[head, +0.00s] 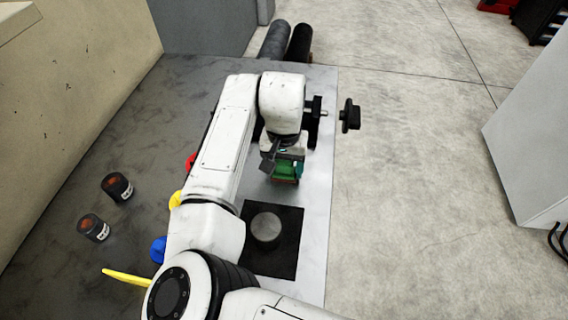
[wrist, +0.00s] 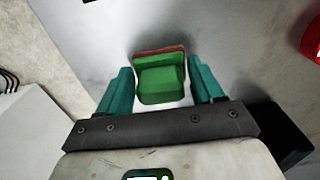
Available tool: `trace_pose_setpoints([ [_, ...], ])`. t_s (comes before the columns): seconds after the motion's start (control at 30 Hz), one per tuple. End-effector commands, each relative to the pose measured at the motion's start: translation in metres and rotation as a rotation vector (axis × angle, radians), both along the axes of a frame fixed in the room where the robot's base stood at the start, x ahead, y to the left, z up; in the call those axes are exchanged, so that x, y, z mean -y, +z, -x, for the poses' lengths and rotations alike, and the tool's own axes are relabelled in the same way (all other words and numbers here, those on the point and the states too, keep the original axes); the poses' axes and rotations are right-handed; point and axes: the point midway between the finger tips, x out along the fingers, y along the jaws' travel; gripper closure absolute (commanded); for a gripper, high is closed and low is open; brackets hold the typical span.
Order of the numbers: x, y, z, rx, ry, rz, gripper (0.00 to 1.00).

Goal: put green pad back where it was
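The green pad (head: 285,170) is at my gripper (head: 284,163), over the light strip of the table in the head view. In the wrist view the green pad (wrist: 161,82) is a block with a reddish far edge. It lies between the two teal fingers of my gripper (wrist: 160,68). The finger ends are very close to its sides, and I cannot tell whether they touch it. I also cannot tell whether the pad rests on the surface or hangs above it.
A black square plate with a round grey disc (head: 267,228) lies nearer than the pad. A black handwheel (head: 350,115) sticks out to the right. Two dark cans (head: 117,187) (head: 93,228) stand at left. Red, yellow and blue (head: 158,249) parts show beside my arm. A yellow bar (head: 127,276) lies near.

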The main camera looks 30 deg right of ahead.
Motion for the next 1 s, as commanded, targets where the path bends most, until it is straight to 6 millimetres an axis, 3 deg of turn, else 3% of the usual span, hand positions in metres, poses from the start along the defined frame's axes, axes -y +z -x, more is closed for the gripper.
trace_pose_setpoints([
  [0.17,0.000,0.000,0.000,0.000,0.000,0.000,0.16],
  [0.53,0.000,0.008,0.000,0.001,-0.001,0.001,0.16],
  [1.0,0.000,0.095,-0.001,0.003,-0.002,0.000,0.16],
])
